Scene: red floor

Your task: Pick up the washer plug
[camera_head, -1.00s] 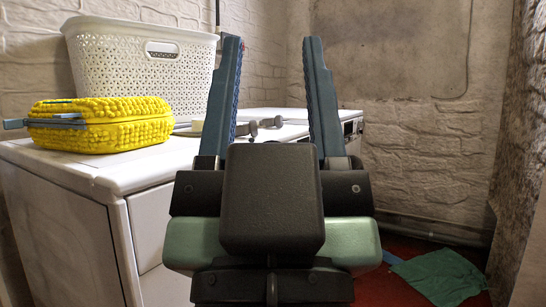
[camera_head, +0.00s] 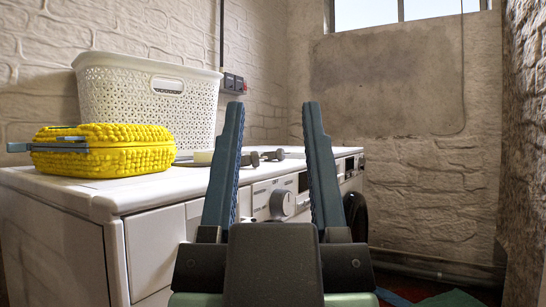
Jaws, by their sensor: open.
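My gripper (camera_head: 273,108) is open and empty, its two blue-grey fingers pointing up and away in the middle of the view. Small grey pieces (camera_head: 273,155) lie on top of the white washer (camera_head: 120,188), between and behind the fingers. One of them may be the washer plug, but they are too small to tell. They are apart from my gripper, farther back. My left finger hides part of the washer top and front.
A yellow knobbly case (camera_head: 105,160) and a white perforated basket (camera_head: 130,105) stand on the washer at left. Dark wall sockets (camera_head: 233,83) are behind. A second machine's dial (camera_head: 282,204) shows between the fingers. Green cloth (camera_head: 450,299) lies on the floor at right.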

